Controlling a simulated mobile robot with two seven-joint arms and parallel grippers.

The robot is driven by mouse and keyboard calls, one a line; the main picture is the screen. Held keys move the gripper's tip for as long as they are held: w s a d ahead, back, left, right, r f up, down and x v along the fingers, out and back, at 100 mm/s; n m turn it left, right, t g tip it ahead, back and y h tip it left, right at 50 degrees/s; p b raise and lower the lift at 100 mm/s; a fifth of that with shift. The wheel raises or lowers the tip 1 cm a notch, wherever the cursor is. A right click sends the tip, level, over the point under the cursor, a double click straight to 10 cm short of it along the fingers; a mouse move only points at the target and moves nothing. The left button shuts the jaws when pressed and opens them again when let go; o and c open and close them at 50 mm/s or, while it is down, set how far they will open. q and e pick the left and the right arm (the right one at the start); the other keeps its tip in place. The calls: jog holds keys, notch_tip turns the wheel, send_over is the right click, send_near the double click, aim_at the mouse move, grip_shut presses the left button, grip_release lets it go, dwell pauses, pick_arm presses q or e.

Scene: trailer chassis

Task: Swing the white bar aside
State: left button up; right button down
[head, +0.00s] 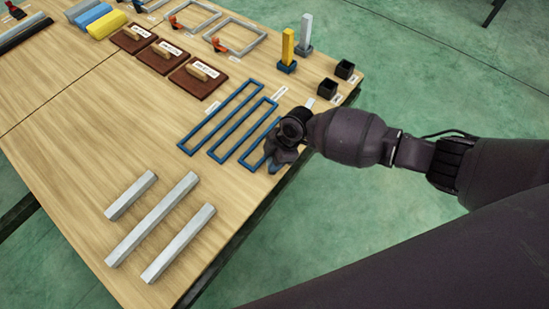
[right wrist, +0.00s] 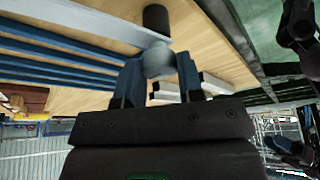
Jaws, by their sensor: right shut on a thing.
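In the right wrist view, a pale white bar (right wrist: 85,20) runs in from the left edge and ends at a rounded grey knob (right wrist: 158,58). My right gripper (right wrist: 158,66) is shut on this knob, one blue finger on each side. In the head view my right gripper (head: 282,156) is low over the table's right edge, beside the blue slotted frames (head: 226,124). There the gripper and wrist hide the knob and most or all of the white bar.
Three loose silver bars (head: 153,220) lie at the front of the wooden table (head: 70,180). A black cylinder (right wrist: 155,18) stands by the knob. Yellow and grey posts (head: 288,47), black cups (head: 327,88) and brown boards (head: 198,78) stand behind. Bare wood lies left of the blue frames.

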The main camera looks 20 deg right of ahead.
jog(key=shift+w+r+m+t+p, duration=0.1)
jog(key=shift+r+m+t+p, duration=0.2)
jog(key=shift+m, duration=0.5)
pick_arm(q)
jog(key=shift+s+a+f+g, duration=0.25)
jog(key=shift+s+f+g, duration=0.1)
jog(key=shift+s, duration=0.35)
pick_arm(e)
jog(key=shift+f+m, duration=0.3)
pick_arm(q)
jog(key=shift+w, duration=0.1)
pick_arm(e)
jog(key=c, duration=0.8)
grip_release()
pick_arm(q)
jog(key=shift+w+r, duration=0.1)
jog(key=shift+r, duration=0.05)
